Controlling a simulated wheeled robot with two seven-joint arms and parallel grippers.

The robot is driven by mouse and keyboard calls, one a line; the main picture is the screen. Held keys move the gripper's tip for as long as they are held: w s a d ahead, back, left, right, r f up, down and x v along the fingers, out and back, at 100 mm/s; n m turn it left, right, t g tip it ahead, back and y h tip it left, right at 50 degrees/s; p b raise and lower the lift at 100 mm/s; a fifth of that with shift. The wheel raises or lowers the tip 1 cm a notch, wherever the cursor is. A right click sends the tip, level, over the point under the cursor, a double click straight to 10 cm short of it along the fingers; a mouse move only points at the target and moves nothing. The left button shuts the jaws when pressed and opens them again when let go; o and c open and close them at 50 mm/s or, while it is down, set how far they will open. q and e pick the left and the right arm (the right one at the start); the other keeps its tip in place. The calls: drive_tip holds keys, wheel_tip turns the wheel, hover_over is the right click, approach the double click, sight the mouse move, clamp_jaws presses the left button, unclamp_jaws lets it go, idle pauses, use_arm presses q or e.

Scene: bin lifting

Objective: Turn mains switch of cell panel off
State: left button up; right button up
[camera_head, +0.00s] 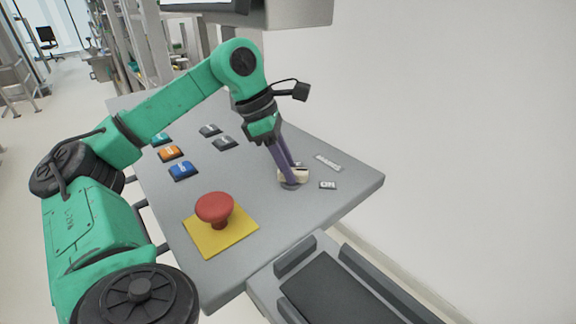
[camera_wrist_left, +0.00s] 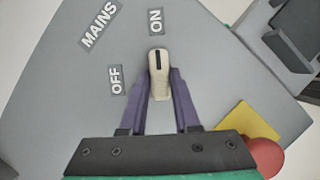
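The mains switch is a cream knob (camera_head: 296,174) on a round base near the panel's right side. In the left wrist view the knob (camera_wrist_left: 159,82) has a black line at its end toward the ON label (camera_wrist_left: 156,21). The OFF label (camera_wrist_left: 116,80) is left of the knob, and the MAINS label (camera_wrist_left: 100,25) is up and left. My left gripper (camera_head: 289,174) points down at the panel, its two purple fingers on either side of the knob. The fingers look closed against its sides. My right gripper is not in view.
The grey panel (camera_head: 230,170) also bears a red mushroom button (camera_head: 214,208) on a yellow plate (camera_head: 240,238), a blue button (camera_head: 183,170), an orange button (camera_head: 171,153) and grey buttons (camera_head: 224,142). A dark tray (camera_head: 335,300) adjoins the front edge. A screen housing hangs above.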

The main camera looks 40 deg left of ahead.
use_arm(q)
clamp_jaws()
